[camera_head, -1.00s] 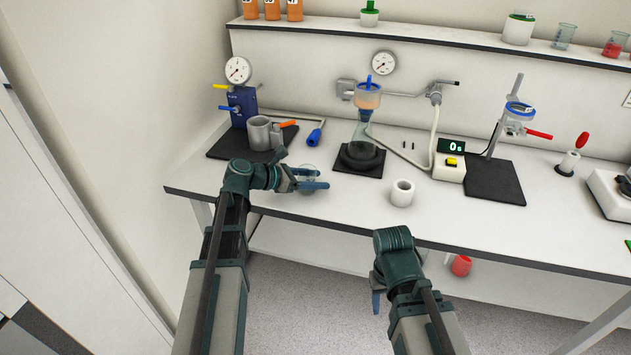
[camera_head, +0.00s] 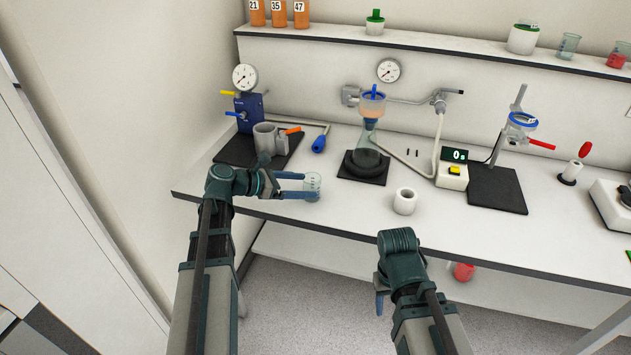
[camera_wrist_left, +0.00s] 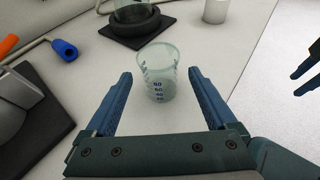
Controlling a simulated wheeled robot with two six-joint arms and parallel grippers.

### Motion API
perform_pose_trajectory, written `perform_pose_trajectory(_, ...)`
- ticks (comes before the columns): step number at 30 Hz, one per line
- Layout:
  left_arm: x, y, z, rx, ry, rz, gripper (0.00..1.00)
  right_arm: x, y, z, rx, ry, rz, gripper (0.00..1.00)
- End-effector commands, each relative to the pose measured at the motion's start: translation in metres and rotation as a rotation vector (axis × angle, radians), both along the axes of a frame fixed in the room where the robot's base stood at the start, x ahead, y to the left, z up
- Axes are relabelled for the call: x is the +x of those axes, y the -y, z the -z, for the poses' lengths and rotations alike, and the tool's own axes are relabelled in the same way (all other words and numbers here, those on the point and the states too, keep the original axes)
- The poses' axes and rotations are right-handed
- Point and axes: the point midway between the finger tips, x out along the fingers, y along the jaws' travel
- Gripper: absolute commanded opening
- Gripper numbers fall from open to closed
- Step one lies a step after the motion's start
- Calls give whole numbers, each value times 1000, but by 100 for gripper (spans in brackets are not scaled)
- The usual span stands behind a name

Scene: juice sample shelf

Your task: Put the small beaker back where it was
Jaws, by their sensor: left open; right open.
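A small clear beaker (camera_head: 313,187) with dark graduation marks stands upright on the bench near its front edge. In the left wrist view the beaker (camera_wrist_left: 159,74) is between and slightly beyond the tips of my left gripper (camera_wrist_left: 159,75), with a gap on each side. In the head view my left gripper (camera_head: 300,186) is open, its blue fingers level and pointing right at the beaker. My right gripper (camera_head: 379,304) is open and empty, hanging low in front of the bench; its fingers are partly hidden by the arm.
A white cylinder (camera_head: 405,201) stands to the right. The back shelf (camera_head: 450,44) holds orange bottles (camera_head: 278,14) and another clear beaker (camera_head: 569,45).

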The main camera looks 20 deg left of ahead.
Motion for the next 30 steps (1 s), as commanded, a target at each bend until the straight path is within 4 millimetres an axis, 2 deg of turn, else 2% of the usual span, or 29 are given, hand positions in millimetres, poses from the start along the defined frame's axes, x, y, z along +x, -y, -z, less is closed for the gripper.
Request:
perform_pose_trajectory(1, -7, -8, -8, 0, 0, -3, 90, 0, 0, -8, 0, 0, 0, 50)
perform_pose_trajectory(3, -14, -18, -13, 0, 0, -4, 90, 0, 0, -13, 0, 0, 0, 50)
perform_pose_trajectory(11, -31, -39, -22, -1, 1, -1, 90, 0, 0, -22, 0, 0, 0, 50)
perform_pose_trajectory(30, -34, -42, -22, 0, 1, 0, 90, 0, 0, -22, 0, 0, 0, 50)
